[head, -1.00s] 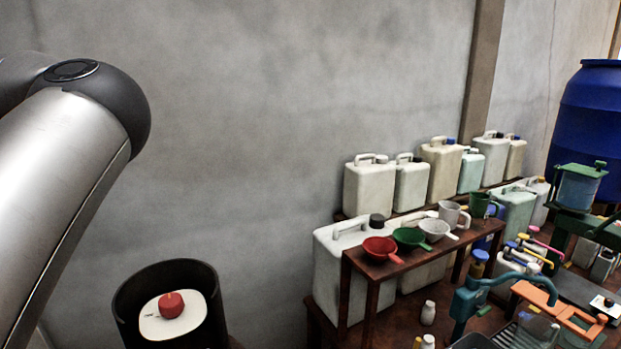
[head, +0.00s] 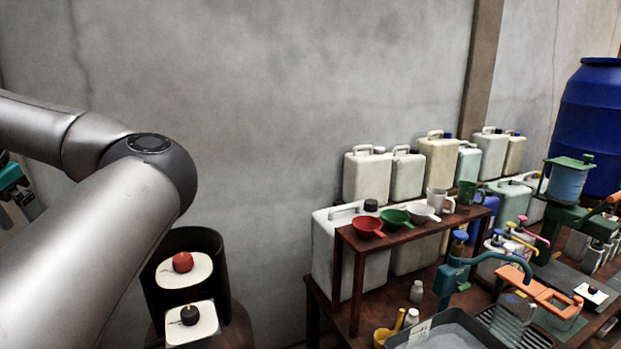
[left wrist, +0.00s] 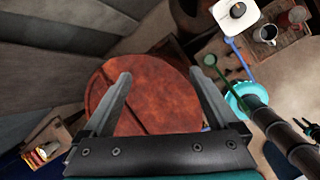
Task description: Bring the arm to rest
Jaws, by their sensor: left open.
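My left arm comes in from the left of the head view, its silver links and dark elbow filling the lower left. Its gripper is out of the head view. In the left wrist view my left gripper (left wrist: 160,95) has its two fingers wide apart with nothing between them. Behind the fingers is a round reddish-brown surface (left wrist: 152,105), apart from them as far as I can tell. My right gripper is in neither view.
A black curved holder (head: 212,260) with a red-knobbed and a black-knobbed white plate stands beside my arm. A brown shelf (head: 352,244) carries red, green and white scoops. Jerrycans (head: 367,178) line the wall, with a blue barrel (head: 590,125) at right. The wall's upper area is clear.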

